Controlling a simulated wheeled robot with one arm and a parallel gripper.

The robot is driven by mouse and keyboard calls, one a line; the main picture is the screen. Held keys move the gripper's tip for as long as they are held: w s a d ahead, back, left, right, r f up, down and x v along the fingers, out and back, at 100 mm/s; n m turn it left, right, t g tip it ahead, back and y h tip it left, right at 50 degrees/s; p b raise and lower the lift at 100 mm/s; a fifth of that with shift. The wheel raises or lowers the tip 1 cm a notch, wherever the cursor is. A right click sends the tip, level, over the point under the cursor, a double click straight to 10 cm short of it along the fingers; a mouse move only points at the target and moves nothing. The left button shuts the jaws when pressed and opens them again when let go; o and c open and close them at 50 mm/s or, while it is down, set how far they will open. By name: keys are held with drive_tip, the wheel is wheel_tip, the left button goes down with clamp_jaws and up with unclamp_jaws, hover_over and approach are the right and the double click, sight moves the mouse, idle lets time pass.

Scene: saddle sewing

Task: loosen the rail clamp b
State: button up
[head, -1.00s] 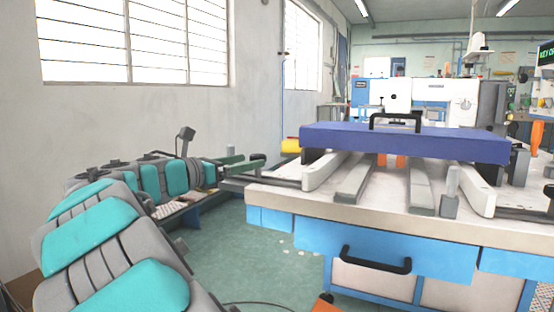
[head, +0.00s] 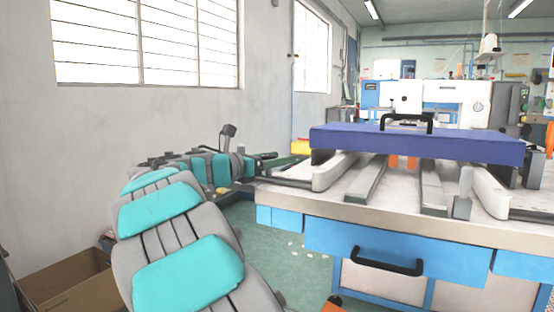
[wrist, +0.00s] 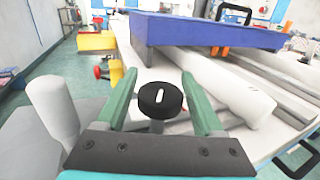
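A round black knob (wrist: 160,99) with a pale slot on its top stands on a short grey stem in the wrist view. No letter shows on it, so I cannot tell whether it is rail clamp b. My gripper (wrist: 159,76) is open, with one green finger on each side of the knob. Gaps show between the knob and both fingers. In the head view my gripper (head: 284,161) is at the left end of the table, partly hidden by my arm; the knob cannot be made out there.
A blue slab (head: 415,144) with a black handle lies across pale rails on the table (head: 330,207). A pale rail (wrist: 235,92) runs close right of my gripper. A grey cylinder (wrist: 52,108) stands left. A cardboard box (head: 75,285) is on the floor at lower left.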

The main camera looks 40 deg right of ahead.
clamp_jaws()
idle(0.3)
